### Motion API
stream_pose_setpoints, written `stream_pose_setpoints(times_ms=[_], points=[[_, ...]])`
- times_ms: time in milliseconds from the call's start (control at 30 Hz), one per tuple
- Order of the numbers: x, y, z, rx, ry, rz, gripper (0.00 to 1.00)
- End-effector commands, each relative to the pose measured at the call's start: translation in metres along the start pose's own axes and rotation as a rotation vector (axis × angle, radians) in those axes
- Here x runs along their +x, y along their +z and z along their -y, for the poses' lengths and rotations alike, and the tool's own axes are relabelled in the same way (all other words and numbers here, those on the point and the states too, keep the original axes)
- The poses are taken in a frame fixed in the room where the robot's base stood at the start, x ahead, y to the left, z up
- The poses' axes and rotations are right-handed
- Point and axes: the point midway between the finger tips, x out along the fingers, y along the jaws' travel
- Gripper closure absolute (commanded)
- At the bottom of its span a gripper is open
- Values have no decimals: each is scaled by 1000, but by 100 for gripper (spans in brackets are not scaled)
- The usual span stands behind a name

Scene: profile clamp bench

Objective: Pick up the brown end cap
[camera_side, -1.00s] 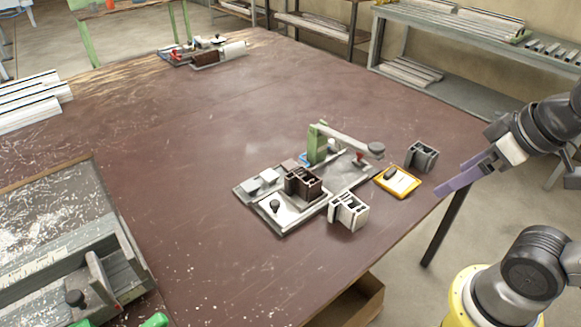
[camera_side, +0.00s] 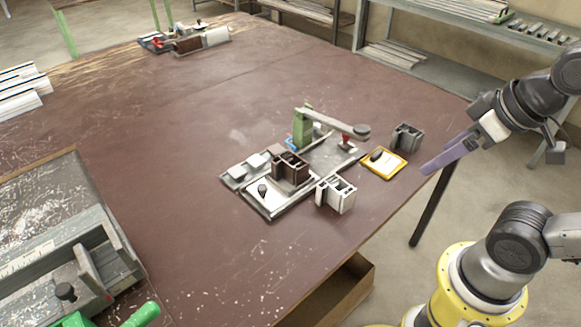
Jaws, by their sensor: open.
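A dark brown hollow profile block (camera_side: 291,168) stands on the grey clamp fixture (camera_side: 242,184) near the table's right side. A small dark piece (camera_side: 377,155) lies on a yellow-edged tray (camera_side: 384,176) right of the fixture. It may be the brown end cap, but it is too small for me to tell its shape or colour surely. My gripper (camera_side: 426,169), with purple fingers, hangs just right of the tray, near the table edge. It is open and apart from the tray and the blocks; nothing shows between its fingers.
The fixture's green post and lever arm (camera_side: 335,124) rise behind the brown block. A white profile block (camera_side: 337,196) and a grey one (camera_side: 407,137) stand nearby. A grey machine (camera_side: 80,268) sits at the lower left. The brown table (camera_side: 190,120) is clear between.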

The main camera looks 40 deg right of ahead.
Motion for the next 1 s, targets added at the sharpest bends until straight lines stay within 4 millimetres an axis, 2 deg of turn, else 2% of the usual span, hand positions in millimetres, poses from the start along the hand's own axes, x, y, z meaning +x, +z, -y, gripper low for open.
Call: stream_pose_setpoints(times_ms=[33, 100, 133, 467, 633, 767, 867, 1000], points=[[0, 0, 0, 0, 0, 0, 18], [0, 0, 0, 0, 0, 0, 31], [0, 0, 0, 0, 0, 0, 34], [0, 0, 0, 25, 0, 0, 34], [-5, 0, 0, 200, 1, 15, 34], [-26, -24, 0, 407, -2, -11, 34], [-40, -52, 0, 570, -3, -8, 34], [-52, -103, 2, 806, 3, 15, 34]])
